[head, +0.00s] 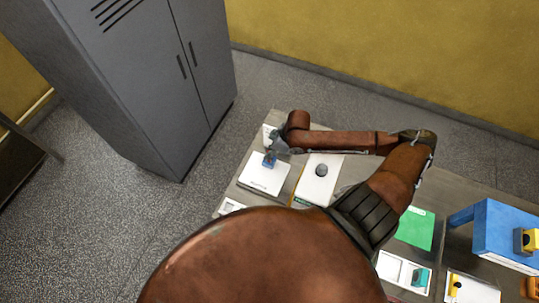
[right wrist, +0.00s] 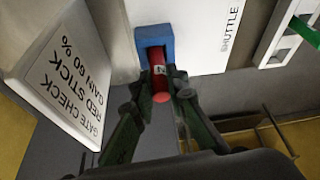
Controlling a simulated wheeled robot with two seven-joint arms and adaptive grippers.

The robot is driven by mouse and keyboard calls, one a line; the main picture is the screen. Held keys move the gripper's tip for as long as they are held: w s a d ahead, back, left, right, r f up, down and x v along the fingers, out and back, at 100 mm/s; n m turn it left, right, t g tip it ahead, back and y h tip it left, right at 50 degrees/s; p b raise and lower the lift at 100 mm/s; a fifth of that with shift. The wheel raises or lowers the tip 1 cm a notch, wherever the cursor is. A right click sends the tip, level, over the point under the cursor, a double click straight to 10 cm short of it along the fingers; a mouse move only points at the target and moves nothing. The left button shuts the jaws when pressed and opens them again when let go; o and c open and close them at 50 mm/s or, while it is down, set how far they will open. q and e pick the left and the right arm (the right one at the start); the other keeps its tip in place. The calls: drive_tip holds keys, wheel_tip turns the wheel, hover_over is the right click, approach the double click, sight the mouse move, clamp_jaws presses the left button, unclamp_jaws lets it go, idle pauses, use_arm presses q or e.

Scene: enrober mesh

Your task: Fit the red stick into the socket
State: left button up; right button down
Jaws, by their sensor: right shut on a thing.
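The red stick (right wrist: 160,80) is between the fingers of my right gripper (right wrist: 162,92), which is shut on it. In the right wrist view, one rounded end of the stick faces the camera. Its far end meets the open side of a blue block (right wrist: 153,35), which looks like the socket. I cannot tell how deep the stick sits there. In the head view, the blue block (head: 269,161) stands on a white plate (head: 260,182), with my right gripper (head: 278,150) right at it. The stick is not clear there. My left gripper is out of view.
A sign (right wrist: 68,75) reading "GATE CHECK RED STICK" stands close beside the gripper. A white SHUTTLE plate (right wrist: 205,30) lies beyond. The table also holds a grey knob (head: 321,170), a green panel (head: 416,230) and a blue stand (head: 500,232). Grey lockers (head: 150,80) stand behind left.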

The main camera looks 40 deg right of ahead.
drive_tip(key=shift+f, duration=0.9)
drive_tip(key=c, duration=1.9)
unclamp_jaws()
drive_tip(key=shift+f, duration=0.1)
drive_tip(key=v, duration=1.2)
drive_tip(key=shift+a, duration=0.1)
